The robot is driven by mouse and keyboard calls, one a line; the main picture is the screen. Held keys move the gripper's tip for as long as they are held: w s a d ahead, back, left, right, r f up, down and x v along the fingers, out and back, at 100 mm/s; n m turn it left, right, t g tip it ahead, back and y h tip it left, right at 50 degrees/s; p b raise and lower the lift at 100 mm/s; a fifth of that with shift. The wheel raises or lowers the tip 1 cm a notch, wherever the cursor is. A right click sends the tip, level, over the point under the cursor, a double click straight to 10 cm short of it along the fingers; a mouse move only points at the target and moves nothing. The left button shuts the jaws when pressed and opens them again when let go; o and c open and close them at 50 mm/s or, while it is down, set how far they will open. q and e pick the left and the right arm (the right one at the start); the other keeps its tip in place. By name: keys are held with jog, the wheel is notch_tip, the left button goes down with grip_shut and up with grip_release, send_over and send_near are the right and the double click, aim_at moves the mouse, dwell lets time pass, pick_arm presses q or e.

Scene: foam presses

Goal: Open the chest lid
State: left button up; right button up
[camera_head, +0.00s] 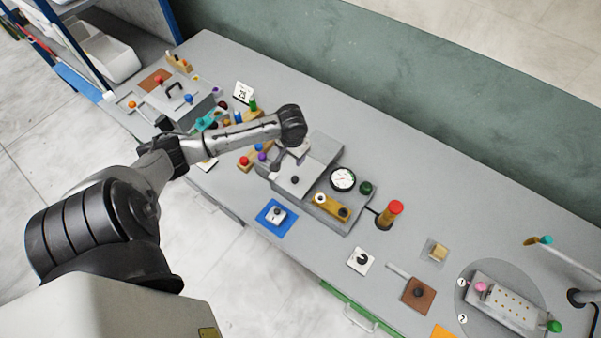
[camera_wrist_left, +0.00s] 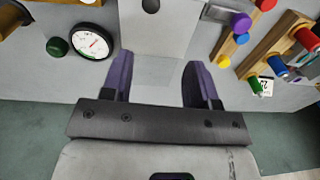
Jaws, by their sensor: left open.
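A grey box-shaped unit (camera_head: 318,152) stands mid-table, with a flat front plate (camera_head: 293,180) bearing a small black knob. I cannot tell for sure whether this is the chest; its top looks closed. My left gripper (camera_head: 279,160) hangs over this unit, partly hidden by its own wrist. In the left wrist view, the purple fingers of the gripper (camera_wrist_left: 158,78) are open, with the unit's grey plate (camera_wrist_left: 160,30) beyond and between them. Nothing is held, and contact cannot be told. My right gripper is not in view.
A dial gauge (camera_head: 343,179) and green knob (camera_head: 366,188) sit right of the gripper. Wooden blocks with coloured pegs (camera_head: 250,160) stand left. Another grey box with a black handle (camera_head: 174,89) is at far left. The table's back strip (camera_head: 420,150) is clear.

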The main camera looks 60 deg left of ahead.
aim_at(295, 178)
pick_arm(q)
jog(key=f+n, duration=0.1)
jog(key=f, duration=0.3)
jog(key=f+n, duration=0.1)
jog(key=f, duration=0.4)
jog(key=d+f+n, duration=0.1)
jog(key=f, duration=0.4)
jog(key=shift+s+d+h, duration=0.1)
jog(key=shift+h, duration=0.2)
jog(key=shift+c, duration=0.4)
grip_shut()
